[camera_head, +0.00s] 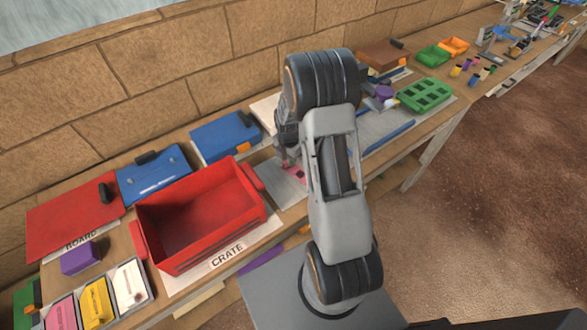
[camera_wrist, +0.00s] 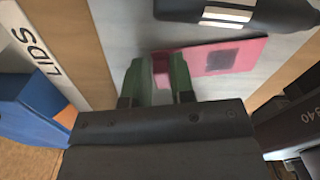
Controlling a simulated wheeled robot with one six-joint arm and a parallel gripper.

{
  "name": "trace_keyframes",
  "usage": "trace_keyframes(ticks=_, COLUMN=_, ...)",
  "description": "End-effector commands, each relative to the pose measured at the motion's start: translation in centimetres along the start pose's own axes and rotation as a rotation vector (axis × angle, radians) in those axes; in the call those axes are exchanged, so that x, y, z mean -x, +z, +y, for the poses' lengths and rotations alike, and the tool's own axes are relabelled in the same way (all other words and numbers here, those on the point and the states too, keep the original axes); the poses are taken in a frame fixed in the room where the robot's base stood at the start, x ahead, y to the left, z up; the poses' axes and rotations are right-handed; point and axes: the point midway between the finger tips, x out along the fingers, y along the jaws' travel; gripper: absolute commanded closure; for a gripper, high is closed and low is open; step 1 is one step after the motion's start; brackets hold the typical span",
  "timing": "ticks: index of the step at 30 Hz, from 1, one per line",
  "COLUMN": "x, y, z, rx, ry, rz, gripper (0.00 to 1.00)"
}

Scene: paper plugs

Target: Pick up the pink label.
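The pink label (camera_wrist: 238,50) is a flat pink piece with a dark square on it, lying on a grey surface in the wrist view. In the head view only a small part of the pink label (camera_head: 299,172) shows beside my arm. My gripper (camera_wrist: 158,80) has green fingertips at the label's left end. The fingers stand apart, and a bit of pink shows in the gap between them. I cannot tell whether they touch the label. In the head view my gripper (camera_head: 287,160) is low over the bench, partly hidden by my arm.
A dark tool with a silver band (camera_wrist: 225,16) lies close beyond the label. A green tray (camera_head: 425,95) is to the right.

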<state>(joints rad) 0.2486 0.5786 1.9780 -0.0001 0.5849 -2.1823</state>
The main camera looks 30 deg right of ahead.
Motion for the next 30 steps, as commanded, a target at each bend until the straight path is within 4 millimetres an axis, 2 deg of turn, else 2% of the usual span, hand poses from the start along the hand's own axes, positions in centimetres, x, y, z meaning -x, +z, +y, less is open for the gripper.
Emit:
trace_keyframes(ticks=1, x=0.0, y=0.0, z=0.0, rx=0.0, ry=0.0, rz=0.0, gripper=0.82)
trace_keyframes(ticks=7, x=0.0, y=0.0, z=0.0, rx=0.0, ry=0.0, rz=0.0, gripper=1.0)
trace_keyframes(ticks=20, x=0.5, y=0.0, z=0.0, rx=0.0, ry=0.001, rz=-0.001, gripper=1.0)
trace_keyframes(ticks=26, x=3.1, y=0.1, z=0.1, rx=0.0, ry=0.005, rz=-0.003, gripper=1.0)
trace_keyframes(ticks=30, x=5.6, y=-0.8, z=-1.9, rx=-0.002, ry=0.004, rz=-0.003, gripper=1.0)
